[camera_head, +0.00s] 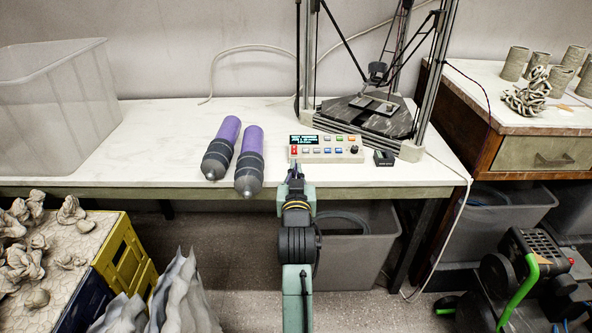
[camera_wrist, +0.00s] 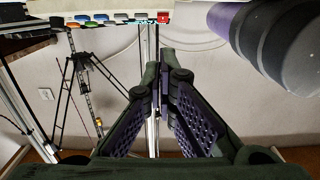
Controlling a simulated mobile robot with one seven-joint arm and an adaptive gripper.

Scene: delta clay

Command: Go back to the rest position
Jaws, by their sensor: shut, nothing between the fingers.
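My gripper (camera_head: 295,171) is over the front edge of the white worktable (camera_head: 160,140), just in front of the control box (camera_head: 326,149) with its coloured buttons and small lit screen. In the wrist view my gripper (camera_wrist: 163,58) has its fingers together with nothing between them. The control box (camera_wrist: 118,19) shows upside down at the top of the wrist view. I cannot tell from the frames whether the fingertips touch it.
Two purple-and-grey cartridges (camera_head: 249,160) lie left of the control box. A delta printer (camera_head: 372,112) stands behind it, with a small black block (camera_head: 384,158) in front. A clear bin (camera_head: 55,105) is at the left. A grey bin (camera_head: 355,250) sits below the table.

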